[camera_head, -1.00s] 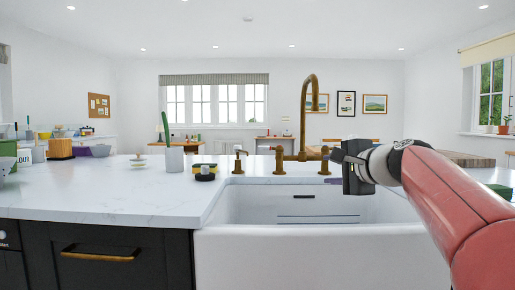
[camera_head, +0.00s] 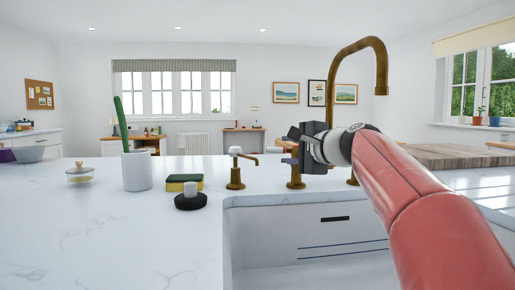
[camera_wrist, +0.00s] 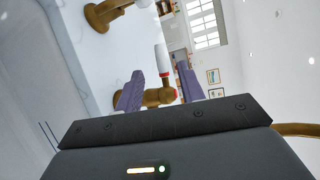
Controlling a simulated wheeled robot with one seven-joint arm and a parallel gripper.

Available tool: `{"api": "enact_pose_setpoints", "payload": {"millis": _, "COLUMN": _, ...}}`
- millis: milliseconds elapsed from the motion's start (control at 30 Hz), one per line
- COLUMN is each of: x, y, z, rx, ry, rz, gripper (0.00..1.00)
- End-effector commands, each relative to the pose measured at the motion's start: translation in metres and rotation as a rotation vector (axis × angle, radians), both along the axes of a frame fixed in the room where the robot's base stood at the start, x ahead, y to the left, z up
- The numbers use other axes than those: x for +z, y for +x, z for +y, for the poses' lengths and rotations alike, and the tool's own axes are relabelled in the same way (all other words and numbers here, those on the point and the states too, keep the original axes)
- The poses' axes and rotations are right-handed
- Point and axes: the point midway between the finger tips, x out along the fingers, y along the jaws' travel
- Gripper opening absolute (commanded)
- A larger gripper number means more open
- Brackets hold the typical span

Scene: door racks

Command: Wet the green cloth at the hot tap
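My gripper (camera_head: 290,147) is at the brass mixer tap behind the sink, by the left side of the tap. In the wrist view its two purple fingers are apart, one on each side of a white tap lever (camera_wrist: 161,58) with a red ring and a brass body (camera_wrist: 158,96). I cannot tell whether a finger touches it. Nothing is held. The tall brass spout (camera_head: 352,47) arches up behind my arm, its mouth to the right. The white sink (camera_head: 300,222) is below, partly hidden by my arm. I see no green cloth in the current views.
A small brass tap (camera_head: 236,172) with a white top stands left of the mixer. A yellow-green sponge (camera_head: 184,182), a black round stopper-like item (camera_head: 190,199), a white pot (camera_head: 137,171) with a green stem and a lidded dish (camera_head: 79,174) stand on the left counter. A wooden board (camera_head: 450,156) lies right.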

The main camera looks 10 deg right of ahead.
Motion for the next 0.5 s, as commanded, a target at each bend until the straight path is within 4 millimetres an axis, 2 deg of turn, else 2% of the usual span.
{"api": "enact_pose_setpoints", "payload": {"millis": 167, "x": -0.002, "y": 0.015, "z": 0.006, "rx": 0.001, "ry": 0.001, "rz": 0.003, "gripper": 0.39}}
{"api": "enact_pose_setpoints", "payload": {"millis": 500, "x": -0.009, "y": 0.061, "z": 0.027, "rx": 0.002, "ry": 0.000, "rz": 0.002, "gripper": 0.39}}
